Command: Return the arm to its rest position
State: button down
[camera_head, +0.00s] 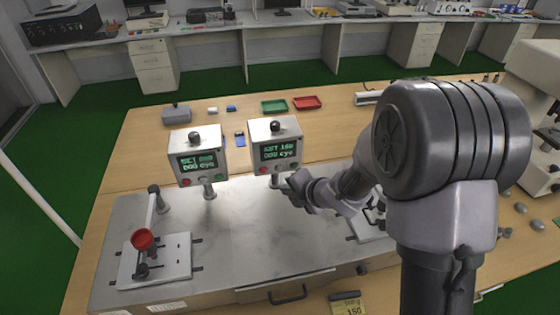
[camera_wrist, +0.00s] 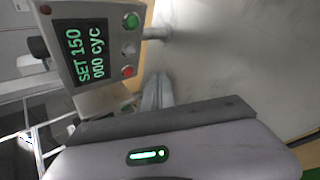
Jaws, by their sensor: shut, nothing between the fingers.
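My arm comes in from the right of the head view, and its end reaches left over the grey metal bench plate (camera_head: 235,235). My gripper (camera_head: 287,186) is just below the right control box (camera_head: 275,145). In the wrist view my gripper (camera_wrist: 158,92) has its fingers together and nothing between them. The right control box (camera_wrist: 92,50) fills the upper left there. Its green display reads SET 150, 000 cyc, with green, grey and red buttons beside it. The fingers look close to the box, but I cannot tell whether they touch it.
The left control box (camera_head: 198,154) stands on a post nearby. A fixture with a red knob (camera_head: 143,239) is at the front left. A green tray (camera_head: 273,106) and a red tray (camera_head: 307,102) lie behind the boxes. A yellow label (camera_head: 347,304) is at the front.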

jog(key=s+d+r+m+t+h+b, duration=0.2)
jog(key=s+d+r+m+h+b, duration=0.3)
jog(key=d+r+m, duration=0.75)
jog(key=s+a+m+g+b, duration=0.1)
jog(key=s+m+g, duration=0.2)
jog(key=s+m, duration=1.7)
jog(key=s, duration=0.4)
jog(key=shift+f+g+y+b, duration=0.3)
jog(key=shift+g+y+b, duration=0.05)
jog(key=shift+g+y, duration=0.05)
